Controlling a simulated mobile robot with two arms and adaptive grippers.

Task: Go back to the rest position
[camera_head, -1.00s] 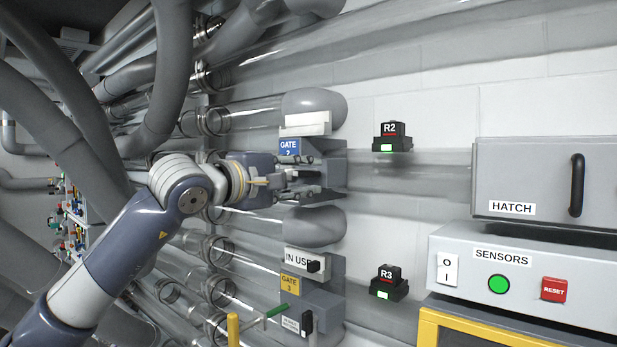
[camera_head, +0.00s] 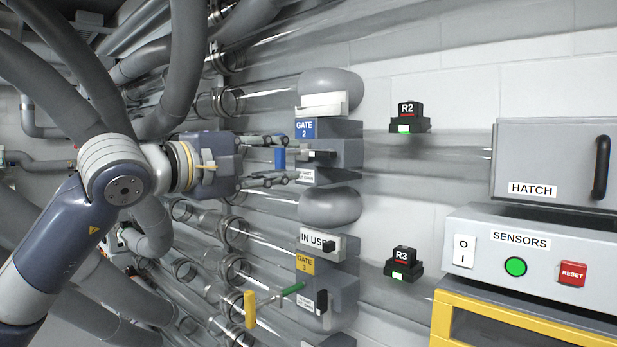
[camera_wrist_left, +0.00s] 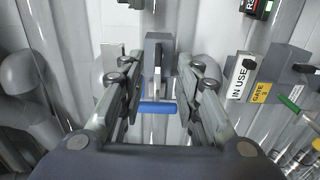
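My left gripper (camera_head: 283,160) reaches in from the left, just left of the grey gate 2 box (camera_head: 340,160). Its two fingers are apart, one above the other, with nothing held between them. A blue handle (camera_head: 280,158) shows near the fingertips in the head view. In the left wrist view, the blue handle (camera_wrist_left: 157,107) lies across the gap between the open fingers (camera_wrist_left: 160,85), in line with the gate box (camera_wrist_left: 158,50); I cannot tell whether it touches them. My right gripper is in neither view.
Sensors R2 (camera_head: 409,118) and R3 (camera_head: 403,264), the hatch (camera_head: 560,160) and the sensors panel (camera_head: 500,262) are to the right. Clear tubes and grey hoses (camera_head: 60,85) crowd the left.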

